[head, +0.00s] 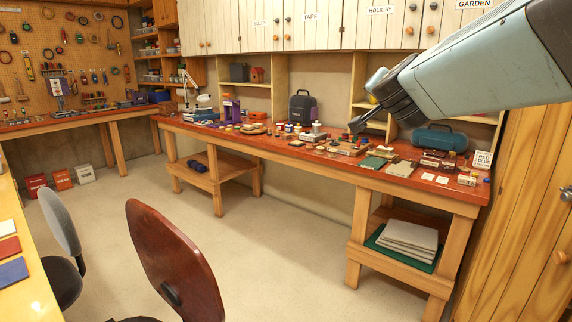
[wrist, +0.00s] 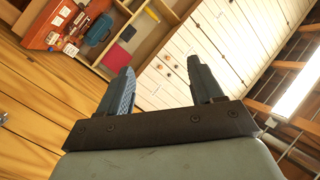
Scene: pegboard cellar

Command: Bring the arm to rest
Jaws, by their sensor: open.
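My gripper (head: 364,124) is raised in front of the wall cabinets, above the right part of the red-topped workbench (head: 330,164) in the head view. My pale blue-grey arm reaches in from the upper right. In the wrist view my gripper (wrist: 162,92) has its two dark fingers apart, with nothing between them. The wrist picture is tilted, and cabinet doors and open shelving show beyond the fingers.
Many small items lie on the workbench, with a teal case (head: 440,139) at its right end. White cabinets (head: 310,25) hang behind. A wooden door (head: 525,210) stands at right. Two chairs, one with a brown back (head: 175,262), stand at lower left. The middle floor is clear.

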